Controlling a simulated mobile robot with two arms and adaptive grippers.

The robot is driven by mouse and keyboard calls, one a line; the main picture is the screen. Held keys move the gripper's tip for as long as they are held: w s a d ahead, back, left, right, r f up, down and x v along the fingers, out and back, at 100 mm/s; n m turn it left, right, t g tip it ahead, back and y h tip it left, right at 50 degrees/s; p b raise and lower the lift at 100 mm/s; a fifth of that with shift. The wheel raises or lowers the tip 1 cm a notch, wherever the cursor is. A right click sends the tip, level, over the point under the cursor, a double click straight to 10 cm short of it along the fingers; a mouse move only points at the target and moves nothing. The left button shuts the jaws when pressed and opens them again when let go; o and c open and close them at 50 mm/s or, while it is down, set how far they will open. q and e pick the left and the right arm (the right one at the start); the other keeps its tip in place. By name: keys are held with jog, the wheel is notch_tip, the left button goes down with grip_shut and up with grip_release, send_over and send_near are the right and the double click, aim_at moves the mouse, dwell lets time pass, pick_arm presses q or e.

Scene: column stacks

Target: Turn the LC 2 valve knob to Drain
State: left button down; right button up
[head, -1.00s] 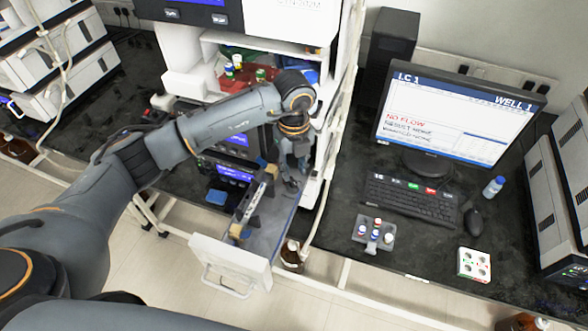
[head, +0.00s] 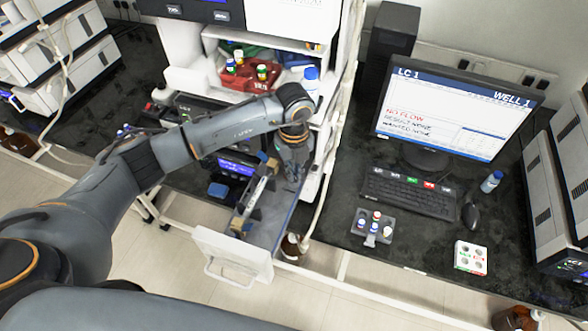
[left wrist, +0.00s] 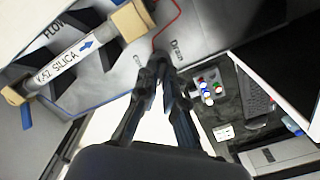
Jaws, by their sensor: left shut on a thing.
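My left gripper (left wrist: 160,70) is at the valve in the open drawer, with its fingers closed together on the small valve knob (left wrist: 160,58). The fingertips cover most of the knob, so its pointing direction is hard to tell. The printed word Drain (left wrist: 177,50) is just right of the fingertips. Another label (left wrist: 137,60), too blurred to read, is on the left. A red line runs from the knob up the panel. In the head view the left gripper (head: 294,168) reaches down at the drawer's right side. My right gripper is not in view.
A silica column (left wrist: 75,55) with a blue flow arrow lies in the pulled-out drawer (head: 232,251), left of the gripper. A brown bottle (head: 293,247) stands by the drawer. The monitor (head: 450,110) shows LC 1, no flow. A vial rack (head: 372,228) sits on the right bench.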

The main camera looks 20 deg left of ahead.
pick_arm(q)
jog(key=shift+n, duration=0.3)
jog(key=n+b, duration=0.1)
jog(key=n, duration=0.1)
jog(key=shift+n, duration=0.4)
jog(key=n+b, duration=0.1)
jog(key=n, duration=0.1)
jog(key=shift+n, duration=0.4)
jog(key=n, duration=0.2)
jog(key=shift+n, duration=0.3)
jog(key=n, duration=0.3)
jog(key=shift+n, duration=0.3)
jog(key=n, duration=0.2)
jog(key=shift+r+n, duration=0.15)
jog(key=shift+n, duration=0.15)
jog(key=n+p, duration=0.2)
jog(key=shift+p, duration=0.35)
jog(key=shift+n+p, duration=0.35)
jog(key=shift+n, duration=0.15)
jog(key=shift+w, duration=0.1)
